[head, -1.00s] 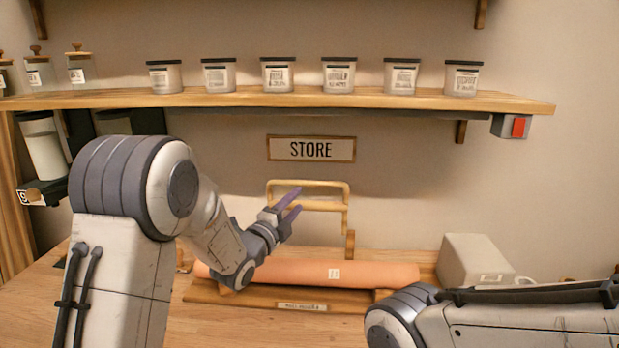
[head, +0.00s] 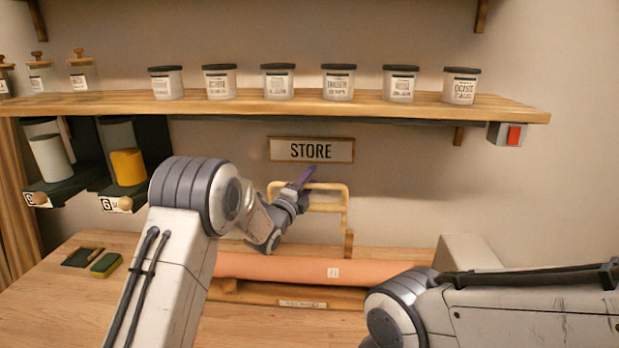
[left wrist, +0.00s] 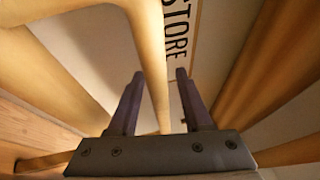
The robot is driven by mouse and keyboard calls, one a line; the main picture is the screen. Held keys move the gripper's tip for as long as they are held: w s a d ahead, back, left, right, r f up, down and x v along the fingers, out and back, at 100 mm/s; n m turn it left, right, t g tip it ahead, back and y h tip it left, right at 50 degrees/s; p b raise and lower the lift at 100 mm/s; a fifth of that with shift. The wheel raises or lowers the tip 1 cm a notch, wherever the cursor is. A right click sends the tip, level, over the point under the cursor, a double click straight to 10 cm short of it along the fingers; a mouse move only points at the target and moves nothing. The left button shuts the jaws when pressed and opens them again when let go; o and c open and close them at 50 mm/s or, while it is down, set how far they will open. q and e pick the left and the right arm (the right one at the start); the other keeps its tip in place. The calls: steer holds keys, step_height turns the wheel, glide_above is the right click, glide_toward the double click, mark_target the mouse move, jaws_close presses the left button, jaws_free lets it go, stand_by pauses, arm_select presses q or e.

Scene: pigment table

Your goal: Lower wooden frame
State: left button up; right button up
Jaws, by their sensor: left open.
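The wooden frame (head: 345,205) stands raised at the back of the table, below the STORE sign, behind an orange roll. My left gripper (head: 304,181) is at its upper bar, covering part of it. In the left wrist view a wooden bar of the frame (left wrist: 152,55) runs between the two dark fingers of my left gripper (left wrist: 158,78). The fingers are open, with gaps on both sides of the bar. My right arm shows at the lower right, but its gripper is outside the picture.
The orange roll (head: 290,268) lies on a wooden base in front of the frame. A pale box (head: 465,253) stands at right. Dispensers (head: 127,168) hang at left under the jar shelf (head: 300,106).

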arm_select(q)
jaws_close()
stand_by(1.4)
